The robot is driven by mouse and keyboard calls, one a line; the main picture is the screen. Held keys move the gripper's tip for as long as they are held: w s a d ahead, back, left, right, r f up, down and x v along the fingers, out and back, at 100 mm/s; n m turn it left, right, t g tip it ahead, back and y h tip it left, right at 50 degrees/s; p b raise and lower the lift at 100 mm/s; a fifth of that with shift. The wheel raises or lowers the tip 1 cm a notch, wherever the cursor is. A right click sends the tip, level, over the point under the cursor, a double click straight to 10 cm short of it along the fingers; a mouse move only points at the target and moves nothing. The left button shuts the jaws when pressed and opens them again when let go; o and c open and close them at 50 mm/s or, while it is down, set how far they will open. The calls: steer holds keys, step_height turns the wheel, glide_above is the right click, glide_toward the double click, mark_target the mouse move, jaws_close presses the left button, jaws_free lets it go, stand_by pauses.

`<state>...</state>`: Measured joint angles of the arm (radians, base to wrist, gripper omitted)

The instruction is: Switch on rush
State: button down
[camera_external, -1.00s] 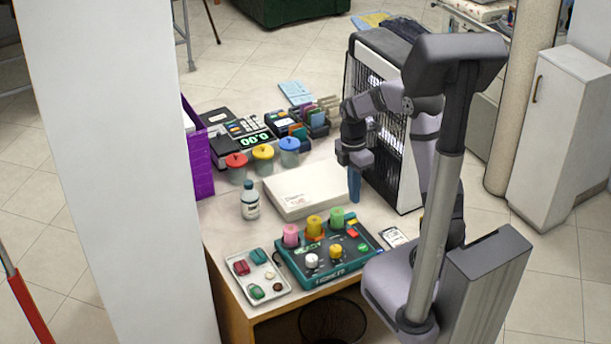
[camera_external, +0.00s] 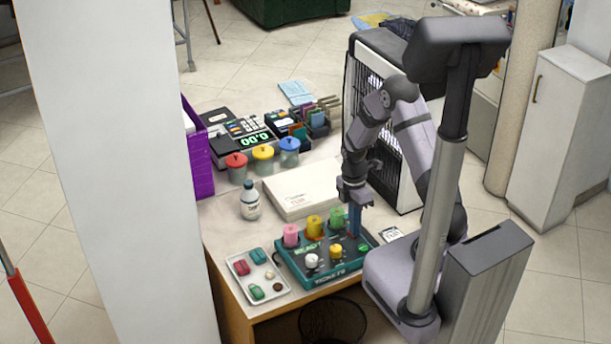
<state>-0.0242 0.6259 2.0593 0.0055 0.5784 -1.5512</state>
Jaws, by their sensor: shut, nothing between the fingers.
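A teal control panel (camera_external: 322,272) with a dark top face stands at the front of the desk. Pink (camera_external: 291,236), yellow (camera_external: 315,226) and green (camera_external: 337,218) cylindrical pieces stand along its back. A white knob (camera_external: 311,261), a yellow knob (camera_external: 336,251) and a small green button (camera_external: 363,248) are nearer the front. My gripper (camera_external: 354,233) is shut and empty, its blue fingers pointing down at the panel's back right corner. The fingers hide the orange and red part there. I cannot tell whether they touch it. Labels are too small to read, so I cannot tell which control is rush.
A tray of small items (camera_external: 257,275) lies left of the panel. A white bottle (camera_external: 250,200) and flat white box (camera_external: 305,188) are behind it. Lidded jars (camera_external: 263,158) and a register (camera_external: 236,130) stand farther back. A card (camera_external: 391,235) lies right of the panel.

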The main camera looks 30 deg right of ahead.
steer(key=shift+s+f, duration=0.2)
steer(key=shift+f, duration=0.05)
stand_by(0.3)
steer(key=shift+w, duration=0.1)
steer(key=shift+w+r, duration=0.2)
steer(key=shift+w, duration=0.7)
steer(key=shift+s, duration=0.15)
steer(key=shift+r, duration=0.15)
